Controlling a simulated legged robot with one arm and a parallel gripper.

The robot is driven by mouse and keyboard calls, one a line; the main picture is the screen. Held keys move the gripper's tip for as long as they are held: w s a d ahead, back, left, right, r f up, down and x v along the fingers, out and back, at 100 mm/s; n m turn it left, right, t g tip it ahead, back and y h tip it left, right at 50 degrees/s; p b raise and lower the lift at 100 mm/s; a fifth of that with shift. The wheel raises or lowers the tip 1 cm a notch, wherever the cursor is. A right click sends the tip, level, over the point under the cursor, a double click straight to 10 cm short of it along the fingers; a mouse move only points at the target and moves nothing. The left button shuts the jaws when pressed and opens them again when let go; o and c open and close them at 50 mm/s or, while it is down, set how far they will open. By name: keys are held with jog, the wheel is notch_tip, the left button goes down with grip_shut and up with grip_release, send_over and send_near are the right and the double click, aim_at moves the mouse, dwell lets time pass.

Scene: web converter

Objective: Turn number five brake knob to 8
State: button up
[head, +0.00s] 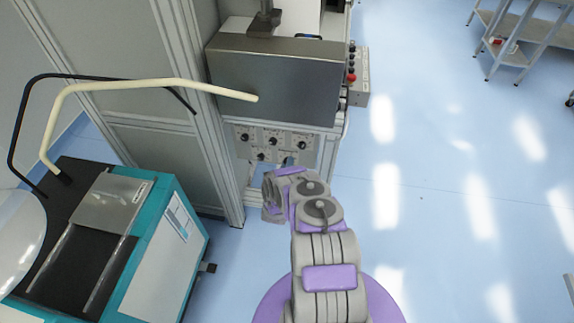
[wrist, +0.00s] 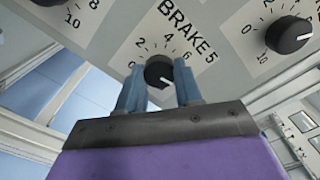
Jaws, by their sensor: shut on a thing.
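The number five brake knob (wrist: 157,72) is black and round, on a grey panel under the label "BRAKE 5" in the wrist view. Its printed scale shows 0, 2, 4 and 6; the higher marks are covered by the right finger. My gripper (wrist: 159,77) has its two blue-grey fingers on either side of the knob and is shut on it. The knob's exact pointer setting is hard to read.
Another black knob (wrist: 288,35) with its own scale is right of the gripper, and one more is at the top left. A steel box (head: 275,80) overhangs the panel. A teal machine (head: 150,255) with bent bars stands left.

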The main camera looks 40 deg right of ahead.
jog(key=shift+s+f, duration=0.25)
jog(key=shift+f, duration=0.1)
jog(key=o, duration=1)
jog(key=shift+w, duration=0.15)
jog(key=shift+o, duration=0.2)
jog(key=shift+r, duration=0.15)
jog(key=v, duration=1.7)
